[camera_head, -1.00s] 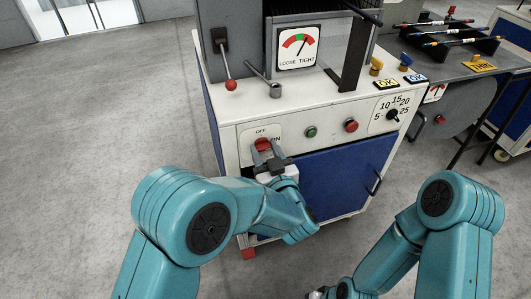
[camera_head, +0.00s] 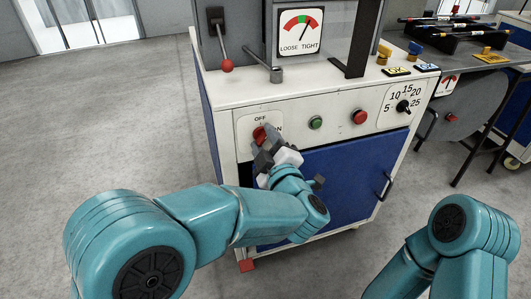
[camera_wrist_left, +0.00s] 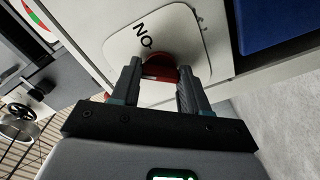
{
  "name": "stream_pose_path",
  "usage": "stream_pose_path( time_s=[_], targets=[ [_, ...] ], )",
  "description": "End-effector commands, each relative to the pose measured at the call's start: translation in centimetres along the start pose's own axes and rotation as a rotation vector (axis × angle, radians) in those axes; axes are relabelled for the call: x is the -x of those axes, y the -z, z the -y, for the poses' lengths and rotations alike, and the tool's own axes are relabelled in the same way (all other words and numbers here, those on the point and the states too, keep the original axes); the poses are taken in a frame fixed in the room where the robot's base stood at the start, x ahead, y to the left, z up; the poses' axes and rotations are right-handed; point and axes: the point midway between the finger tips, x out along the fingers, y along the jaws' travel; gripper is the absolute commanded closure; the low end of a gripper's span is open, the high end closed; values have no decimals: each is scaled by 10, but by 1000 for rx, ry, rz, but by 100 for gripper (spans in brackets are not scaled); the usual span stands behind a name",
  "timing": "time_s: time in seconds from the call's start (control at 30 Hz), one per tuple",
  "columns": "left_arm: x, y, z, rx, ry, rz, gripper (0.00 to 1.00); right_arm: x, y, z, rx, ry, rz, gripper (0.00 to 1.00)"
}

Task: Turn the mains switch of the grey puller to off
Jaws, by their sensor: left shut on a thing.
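The mains switch is a red rotary knob (camera_head: 259,134) on a white plate (camera_head: 246,126) marked OFF at the top and ON at the right, on the front of the white-panelled puller cabinet (camera_head: 226,118). My left gripper (camera_head: 266,142) is shut on the knob. In the left wrist view, the red knob (camera_wrist_left: 158,66) sits between the two fingers of the left gripper (camera_wrist_left: 160,72), and ON shows beside it. The fingers partly hide the knob, so I cannot tell exactly where it points. My right gripper is out of view; only its arm shows.
A green button (camera_head: 316,122), a red button (camera_head: 360,117) and a black dial (camera_head: 403,106) sit right of the switch. A red-tipped lever (camera_head: 227,66) and a loose-tight gauge (camera_head: 300,33) stand above. The blue door (camera_head: 340,185) is below.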

Motion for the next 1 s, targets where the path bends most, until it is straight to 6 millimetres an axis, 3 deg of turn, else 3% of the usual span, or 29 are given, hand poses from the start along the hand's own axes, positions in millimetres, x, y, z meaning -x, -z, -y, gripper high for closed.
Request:
stream_pose_path(
  time_s=[0.1, 0.4, 1.0],
  targets=[
    [0, -2, 4, 116, -2, -3, 86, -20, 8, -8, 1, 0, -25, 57],
    [0, -1, 3, 379, -2, -4, 86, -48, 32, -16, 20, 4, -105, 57],
    [-1, 1, 0, 644, -1, -3, 86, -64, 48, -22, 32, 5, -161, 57]
  ],
)
